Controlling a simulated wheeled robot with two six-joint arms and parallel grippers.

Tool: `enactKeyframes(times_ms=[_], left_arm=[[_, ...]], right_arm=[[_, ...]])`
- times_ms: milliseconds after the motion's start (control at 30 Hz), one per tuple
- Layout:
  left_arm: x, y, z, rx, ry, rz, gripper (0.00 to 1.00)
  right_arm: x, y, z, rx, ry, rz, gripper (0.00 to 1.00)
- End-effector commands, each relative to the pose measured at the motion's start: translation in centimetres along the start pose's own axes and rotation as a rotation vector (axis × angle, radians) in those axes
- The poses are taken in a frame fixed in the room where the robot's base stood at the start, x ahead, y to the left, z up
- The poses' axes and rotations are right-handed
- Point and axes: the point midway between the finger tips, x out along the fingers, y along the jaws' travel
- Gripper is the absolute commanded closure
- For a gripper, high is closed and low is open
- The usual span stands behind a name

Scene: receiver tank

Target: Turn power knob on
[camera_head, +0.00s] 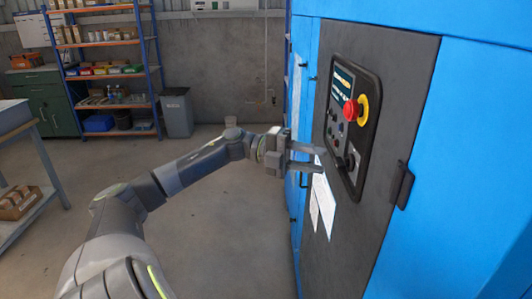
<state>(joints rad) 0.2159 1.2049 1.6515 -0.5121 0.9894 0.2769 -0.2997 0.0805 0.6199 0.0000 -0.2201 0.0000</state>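A control panel (350,148) with a dark rounded frame is set in the grey door of a blue machine (466,150). It carries a red emergency button (351,110) with a yellow collar, a small screen (342,84), small buttons, and a black knob (350,161) at its lower right, which looks like the power knob. Its exact setting is too small to tell. My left gripper (321,159) is open, fingers spread one above the other, pointing right at the panel's lower left. It looks empty and apart from the knob. My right gripper is not in view.
A black door handle (403,186) sticks out right of the panel. White papers (323,201) hang on the door below it. Shelving (105,68), a grey bin (176,113) and a workbench (22,128) stand far left. The floor (215,215) between is clear.

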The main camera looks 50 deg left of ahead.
Motion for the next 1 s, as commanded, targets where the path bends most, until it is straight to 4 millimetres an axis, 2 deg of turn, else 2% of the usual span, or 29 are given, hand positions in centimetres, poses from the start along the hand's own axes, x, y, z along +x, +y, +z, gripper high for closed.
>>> enactKeyframes(times_ms=[233,600,800,1000], left_arm=[[-4.5,0.2,0.0,-0.001,-0.004,0.006,0.68],[-11.3,0.1,0.1,-0.002,-0.004,0.004,0.68],[-12.8,0.0,0.0,0.0,-0.001,-0.001,0.68],[-12.9,0.0,0.0,0.002,0.0,-0.001,0.68]], right_arm=[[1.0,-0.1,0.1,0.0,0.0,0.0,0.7],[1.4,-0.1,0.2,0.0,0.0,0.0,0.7],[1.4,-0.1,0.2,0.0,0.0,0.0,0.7],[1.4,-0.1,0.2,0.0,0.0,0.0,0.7]])
